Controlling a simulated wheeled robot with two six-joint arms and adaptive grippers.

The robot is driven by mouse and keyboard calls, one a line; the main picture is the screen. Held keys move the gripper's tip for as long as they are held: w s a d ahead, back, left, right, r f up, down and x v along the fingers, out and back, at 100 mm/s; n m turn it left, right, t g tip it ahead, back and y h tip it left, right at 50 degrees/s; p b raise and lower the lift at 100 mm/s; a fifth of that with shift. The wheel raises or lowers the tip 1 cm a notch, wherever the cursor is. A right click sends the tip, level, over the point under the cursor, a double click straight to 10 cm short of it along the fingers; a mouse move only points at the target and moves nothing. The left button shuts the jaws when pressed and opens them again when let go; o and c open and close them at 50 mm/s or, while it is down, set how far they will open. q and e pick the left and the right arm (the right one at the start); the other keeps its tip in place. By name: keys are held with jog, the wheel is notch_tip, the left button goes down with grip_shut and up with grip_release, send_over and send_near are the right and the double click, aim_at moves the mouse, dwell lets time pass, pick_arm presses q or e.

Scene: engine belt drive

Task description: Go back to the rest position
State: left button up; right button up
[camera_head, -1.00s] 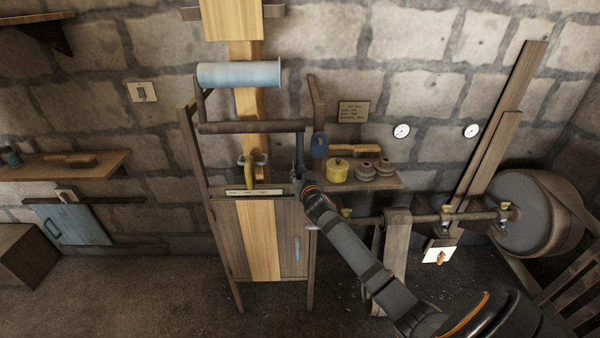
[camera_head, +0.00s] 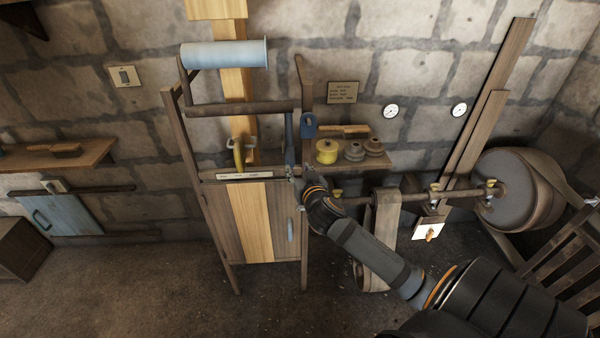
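My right arm comes in from the lower right. Its gripper (camera_head: 302,177) is at the right side of the upright wooden frame, near the lower end of a dark upright bar (camera_head: 289,140). The fingers are small and dark against the frame, so I cannot tell whether they are open or touch the bar. I see nothing clearly held. My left gripper is not in view.
The wooden frame carries a pale blue roller (camera_head: 225,54) and a yellow handle (camera_head: 239,155). A shelf (camera_head: 385,163) right of the gripper holds a yellow pot (camera_head: 327,151). A belt wheel (camera_head: 515,190) stands at the right. Open floor (camera_head: 180,290) lies at the lower left.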

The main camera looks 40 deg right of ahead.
jog(key=shift+s+a+r, duration=0.1)
jog(key=shift+s+a, duration=0.15)
jog(key=shift+s, duration=0.3)
jog(key=s+d+f+n+g, duration=0.1)
jog(key=s+d+f+g, duration=0.15)
jog(key=f, duration=0.85)
jog(key=s+d+f+g+y, duration=0.1)
jog(key=s+f+g, duration=0.15)
jog(key=f, duration=0.75)
jog(key=s+d+f+n+g, duration=0.1)
jog(key=s+f, duration=0.2)
jog(key=f, duration=0.8)
jog(key=s+a+f+n+g+y, duration=0.1)
jog(key=s+a+f+g, duration=0.1)
jog(key=s+f, duration=0.55)
jog(key=s+a+f+g+y, duration=0.1)
jog(key=s+a+f+g, duration=0.1)
jog(key=s+f, duration=0.6)
jog(key=s+a+f+n+g, duration=0.1)
jog(key=s+a+f, duration=0.3)
jog(key=s, duration=0.6)
jog(key=s+a+f+g+y, duration=0.1)
jog(key=s+a+f+g, duration=0.1)
jog(key=s+a+f, duration=0.3)
jog(key=s+f, duration=0.3)
jog(key=s, duration=0.2)
jog(key=shift+s+a+n+y, duration=0.15)
jog(key=shift+s+n+y, duration=0.15)
jog(key=shift+s+n, duration=0.1)
